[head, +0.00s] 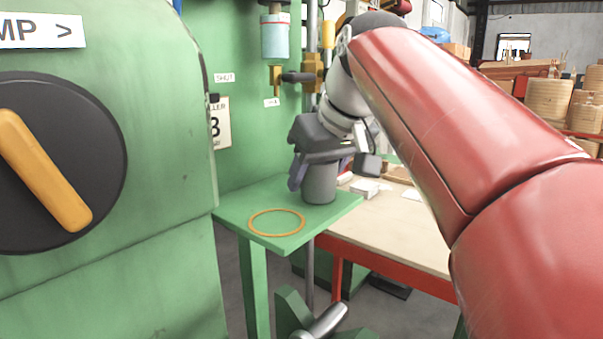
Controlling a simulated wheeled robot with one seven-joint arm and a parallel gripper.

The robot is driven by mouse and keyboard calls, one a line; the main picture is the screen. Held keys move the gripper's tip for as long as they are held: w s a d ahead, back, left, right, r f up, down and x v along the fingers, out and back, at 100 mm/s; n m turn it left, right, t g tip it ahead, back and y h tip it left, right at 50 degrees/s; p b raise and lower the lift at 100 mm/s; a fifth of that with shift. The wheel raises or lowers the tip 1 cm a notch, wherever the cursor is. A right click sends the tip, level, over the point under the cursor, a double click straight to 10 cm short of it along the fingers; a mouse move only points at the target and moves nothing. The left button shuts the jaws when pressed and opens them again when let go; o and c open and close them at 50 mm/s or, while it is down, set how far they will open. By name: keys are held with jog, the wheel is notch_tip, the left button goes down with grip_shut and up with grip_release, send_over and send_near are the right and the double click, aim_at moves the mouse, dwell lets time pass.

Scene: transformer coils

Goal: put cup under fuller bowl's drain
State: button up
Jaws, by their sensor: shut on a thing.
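A grey cup (320,185) stands upright at the back right of a small green shelf (225,205). My gripper (318,160) is around the cup's upper part and shut on it; the cup's rim is mostly hidden by the fingers. I cannot tell whether the cup's base touches the shelf. One glass bowl (275,38) with pale blue liquid hangs on the green panel above. Below it is a brass drain (276,80) with a valve.
An orange ring (276,222) marks the front of the shelf, which is bare there. A green machine with a large black dial (60,160) and yellow handle stands close at left. A wooden bench (400,228) with small white boxes (365,188) lies behind at right.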

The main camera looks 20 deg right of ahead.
jog(key=shift+f, duration=0.2)
jog(key=o, duration=1)
jog(key=shift+c, duration=0.2)
jog(key=shift+r, duration=0.1)
jog(key=shift+r, duration=0.3)
jog(key=p+v, duration=0.2)
jog(key=v, duration=0.9)
jog(key=shift+s+r+p, duration=0.25)
jog(key=shift+p, duration=0.1)
